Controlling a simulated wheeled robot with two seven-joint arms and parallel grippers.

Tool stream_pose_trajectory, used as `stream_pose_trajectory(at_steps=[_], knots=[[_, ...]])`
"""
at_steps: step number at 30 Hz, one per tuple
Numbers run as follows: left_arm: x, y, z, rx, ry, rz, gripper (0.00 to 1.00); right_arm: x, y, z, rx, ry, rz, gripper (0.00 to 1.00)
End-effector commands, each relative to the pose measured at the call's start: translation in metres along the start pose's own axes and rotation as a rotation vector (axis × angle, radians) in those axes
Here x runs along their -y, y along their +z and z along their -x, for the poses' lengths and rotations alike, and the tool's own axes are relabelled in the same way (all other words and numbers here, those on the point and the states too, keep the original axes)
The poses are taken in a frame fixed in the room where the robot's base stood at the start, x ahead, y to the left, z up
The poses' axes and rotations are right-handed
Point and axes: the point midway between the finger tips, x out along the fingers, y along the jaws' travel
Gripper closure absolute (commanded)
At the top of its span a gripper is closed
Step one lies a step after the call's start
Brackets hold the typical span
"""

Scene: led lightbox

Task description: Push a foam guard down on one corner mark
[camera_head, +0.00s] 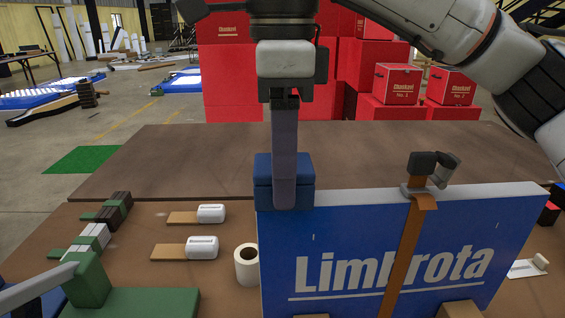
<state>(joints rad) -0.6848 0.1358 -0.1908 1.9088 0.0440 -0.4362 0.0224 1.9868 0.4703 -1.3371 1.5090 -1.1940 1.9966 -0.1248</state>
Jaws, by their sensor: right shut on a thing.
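A blue lightbox sign (395,225) with white "Limbrota" lettering stands upright on the brown table. A dark blue foam guard (263,182) sits at its upper left corner, touching or just over the top edge; I cannot tell how far down it is seated. My right gripper (285,195) points straight down and is shut on the guard, its finger overlapping the guard's middle. The corner mark under the guard is hidden. A small pale tick (313,237) shows on the sign's face.
Red boxes (232,80) stand behind. The table (180,155) behind the sign is clear.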

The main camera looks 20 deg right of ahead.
Motion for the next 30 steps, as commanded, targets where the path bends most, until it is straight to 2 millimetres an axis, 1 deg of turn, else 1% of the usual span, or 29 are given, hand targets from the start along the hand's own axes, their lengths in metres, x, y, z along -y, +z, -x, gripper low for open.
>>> stream_pose_trajectory(at_steps=[30], knots=[[0.001,0.013,-0.013,0.000,0.000,0.000,0.69,0.000,0.000,-0.027,0.001,0.001,0.001,0.77]])
